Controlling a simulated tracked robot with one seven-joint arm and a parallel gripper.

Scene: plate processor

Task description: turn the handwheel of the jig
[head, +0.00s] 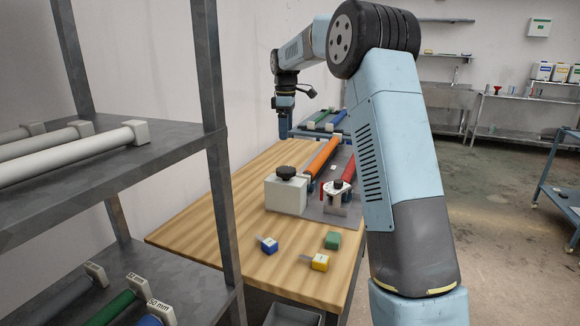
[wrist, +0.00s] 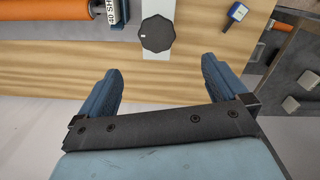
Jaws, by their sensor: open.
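The jig's handwheel is a black lobed knob (wrist: 157,33) with a small pale mark on it, on a white block (wrist: 155,70). In the head view the handwheel (head: 287,172) sits on top of the white block (head: 285,196) at the near end of an orange roller (head: 322,156). My gripper (wrist: 160,76) is open and empty in the wrist view. The handwheel shows between and beyond the two blue fingers, apart from them. In the head view my gripper (head: 284,134) hangs pointing down, above the far left of the table.
A wooden table (head: 200,235) carries blue (head: 268,245), yellow (head: 319,262) and green (head: 332,240) small blocks near its front. A red roller (head: 349,168) and a metal block with a dark knob (head: 337,196) stand right of the handwheel. A grey shelf rack (head: 217,180) stands at left.

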